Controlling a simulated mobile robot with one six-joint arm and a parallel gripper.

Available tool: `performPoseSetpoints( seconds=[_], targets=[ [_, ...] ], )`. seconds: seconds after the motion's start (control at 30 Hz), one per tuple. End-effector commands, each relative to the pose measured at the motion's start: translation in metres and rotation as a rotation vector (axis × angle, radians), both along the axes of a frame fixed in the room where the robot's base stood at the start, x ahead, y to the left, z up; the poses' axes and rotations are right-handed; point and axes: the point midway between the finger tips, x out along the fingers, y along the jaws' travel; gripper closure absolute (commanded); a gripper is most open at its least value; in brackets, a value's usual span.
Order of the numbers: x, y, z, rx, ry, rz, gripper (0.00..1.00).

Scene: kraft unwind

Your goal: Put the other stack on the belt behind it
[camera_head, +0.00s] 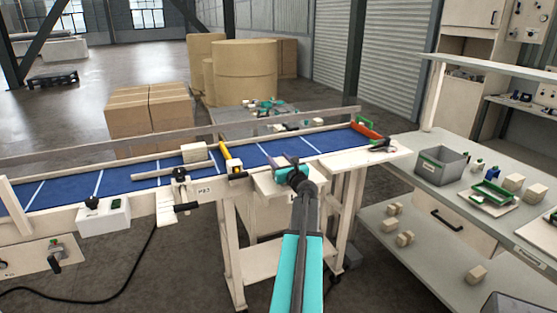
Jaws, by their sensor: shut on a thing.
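The blue belt (64,190) with white cross lines runs from the left edge to the back right. A pale beige block-like stack (193,152) stands on it left of the yellow bar. My gripper (292,166) is at the belt's near edge, over a pale side shelf (264,186).
A yellow bar (231,158) crosses the belt left of my gripper. A red-orange tray (368,132) is at the belt's right end. A grey bin (441,166) and several beige blocks stand on the right bench (408,190). The belt between bar and tray looks mostly clear.

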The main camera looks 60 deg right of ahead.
Motion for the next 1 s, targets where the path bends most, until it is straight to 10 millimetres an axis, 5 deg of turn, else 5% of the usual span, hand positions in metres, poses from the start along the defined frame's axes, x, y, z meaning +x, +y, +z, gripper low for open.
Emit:
performPoseSetpoints(
  seconds=[0.4,0.43,0.53,1.0],
  targets=[
    [0.0,0.0,-0.0035,-0.001,-0.001,0.0,0.82],
    [0.0,0.0,-0.0036,0.0,0.0,0.0,0.55],
    [0.0,0.0,-0.0028,0.0,0.0,0.0,0.38],
    [0.0,0.0,0.0009,0.0,0.0,0.0,0.38]
  ],
)
